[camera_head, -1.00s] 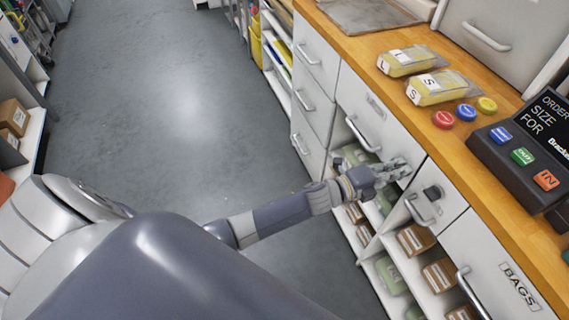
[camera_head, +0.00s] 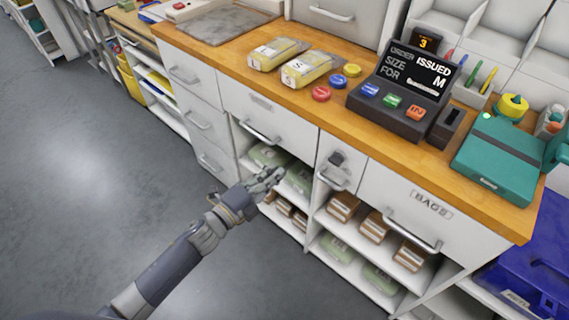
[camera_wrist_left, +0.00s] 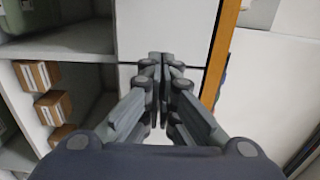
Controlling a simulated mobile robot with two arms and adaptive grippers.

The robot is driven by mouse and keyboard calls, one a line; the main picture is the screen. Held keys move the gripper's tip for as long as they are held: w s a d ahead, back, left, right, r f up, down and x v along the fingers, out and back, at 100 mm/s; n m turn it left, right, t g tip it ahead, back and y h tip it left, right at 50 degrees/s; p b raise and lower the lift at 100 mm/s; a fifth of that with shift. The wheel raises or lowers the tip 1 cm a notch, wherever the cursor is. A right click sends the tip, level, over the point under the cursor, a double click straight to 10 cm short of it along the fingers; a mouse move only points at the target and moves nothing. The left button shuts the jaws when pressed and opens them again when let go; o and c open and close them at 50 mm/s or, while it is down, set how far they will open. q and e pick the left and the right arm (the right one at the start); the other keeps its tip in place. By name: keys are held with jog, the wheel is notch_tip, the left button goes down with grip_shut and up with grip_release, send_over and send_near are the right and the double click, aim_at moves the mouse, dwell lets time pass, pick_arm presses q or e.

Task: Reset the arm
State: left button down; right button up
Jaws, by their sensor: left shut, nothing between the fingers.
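My left gripper (camera_head: 266,181) is shut and empty in front of the counter's open shelves, below a white drawer (camera_head: 268,126). Its arm comes in from the lower left of the head view. In the left wrist view my left gripper (camera_wrist_left: 158,62) has its fingers together with nothing between them, facing a white cabinet front (camera_wrist_left: 175,30). My right gripper does not show in either view.
The wooden counter (camera_head: 225,62) holds two yellow packs, coloured buttons and a dark order terminal (camera_head: 403,90). A teal case (camera_head: 500,155) stands at its right end. Shelves below hold brown boxes (camera_head: 375,226) and green packs. Grey floor (camera_head: 95,190) is clear at left.

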pick_arm(q)
jog(key=s+a+f+n+g+y+p, duration=0.1)
jog(key=s+a+f+n+y, duration=0.3)
jog(key=f, duration=0.5)
jog(key=s+a+f+n+g+y, duration=0.15)
jog(key=s+a+f+n, duration=0.3)
jog(key=f, duration=0.55)
jog(key=s+a+f+n+g+y+p, duration=0.1)
jog(key=s+a+f+n+g+y, duration=0.25)
jog(key=f, duration=0.55)
jog(key=s+a+f+n+g, duration=0.1)
jog(key=s+f, duration=0.4)
jog(key=s, duration=0.6)
jog(key=s+a+f+n+g+y+p, duration=0.1)
jog(key=s+f+n+g, duration=0.3)
jog(key=s, duration=0.8)
jog(key=s+a+f+n+g, duration=0.1)
jog(key=s+f+n+g, duration=0.1)
jog(key=s+f+n, duration=0.3)
jog(key=s+f, duration=0.3)
jog(key=s, duration=0.4)
jog(key=shift+a+n+g+y, duration=0.3)
jog(key=shift+a+n, duration=0.05)
jog(key=shift+n, duration=0.05)
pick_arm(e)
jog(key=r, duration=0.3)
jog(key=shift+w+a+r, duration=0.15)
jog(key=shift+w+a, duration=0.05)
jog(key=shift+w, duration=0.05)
